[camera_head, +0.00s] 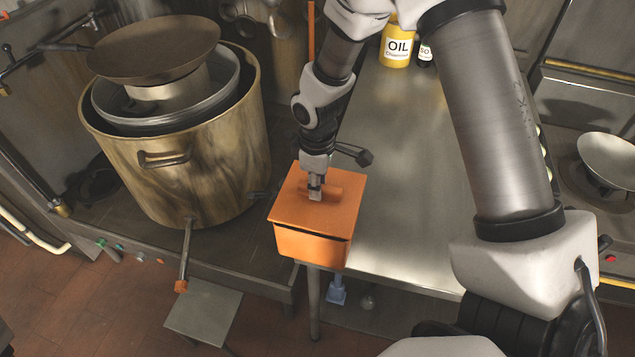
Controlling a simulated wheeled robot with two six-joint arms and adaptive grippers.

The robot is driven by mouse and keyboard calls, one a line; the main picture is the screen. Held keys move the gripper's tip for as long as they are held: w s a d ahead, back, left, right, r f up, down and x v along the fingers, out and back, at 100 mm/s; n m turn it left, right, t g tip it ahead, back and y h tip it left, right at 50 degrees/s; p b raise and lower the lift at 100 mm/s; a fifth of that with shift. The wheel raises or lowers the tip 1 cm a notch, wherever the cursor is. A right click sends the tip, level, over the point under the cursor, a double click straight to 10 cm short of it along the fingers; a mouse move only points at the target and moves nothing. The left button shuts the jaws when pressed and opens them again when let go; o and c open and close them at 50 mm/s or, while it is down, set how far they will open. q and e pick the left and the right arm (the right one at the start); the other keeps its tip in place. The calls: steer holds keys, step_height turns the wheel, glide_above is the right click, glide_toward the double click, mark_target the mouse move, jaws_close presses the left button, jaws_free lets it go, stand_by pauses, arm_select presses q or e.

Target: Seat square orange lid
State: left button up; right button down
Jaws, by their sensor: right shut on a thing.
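The square orange lid (291,206) lies over the top of a square orange box (310,246) at the left edge of the steel counter. A dark gap shows between the lid's front edge and the box wall, wider toward the right, so the lid looks slightly tilted or offset. My right gripper (316,189) comes down from above and is shut on the lid's raised handle at its middle. The fingers partly hide the handle. The box's back sides are hidden under the lid. My left gripper is not in view.
A large stock pot (180,178) with a wok (153,48) stacked on top stands left of the box. The steel counter (400,185) is bare to the right.

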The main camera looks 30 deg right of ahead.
steer(key=shift+p, duration=0.3)
steer(key=shift+f, duration=0.15)
steer(key=shift+f+b, duration=0.75)
steer(key=shift+f, duration=0.2)
steer(key=c, duration=0.6)
jaws_free()
steer(key=shift+r, duration=0.1)
